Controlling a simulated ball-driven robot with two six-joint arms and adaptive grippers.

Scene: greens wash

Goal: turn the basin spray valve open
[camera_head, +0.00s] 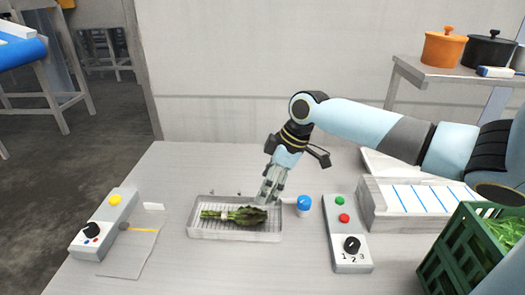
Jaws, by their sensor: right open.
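The basin (208,233) is a shallow grey tray with a ribbed floor at the middle of the steel table. A bunch of leafy greens (245,214) with a pale band lies in it. A blue-topped round knob (304,203), which looks like the spray valve, stands just right of the basin. My right gripper (268,196) is open and points down over the basin's right end, left of the blue knob and apart from it. Its fingertips are close to the leaves; I cannot tell whether they touch. My left gripper is not in view.
A control box (350,255) with green and red buttons and a numbered dial stands to the right. Another box (105,225) with a yellow button and black knob is at left. A green crate (462,262) of greens and a striped white tray (415,197) fill the right side.

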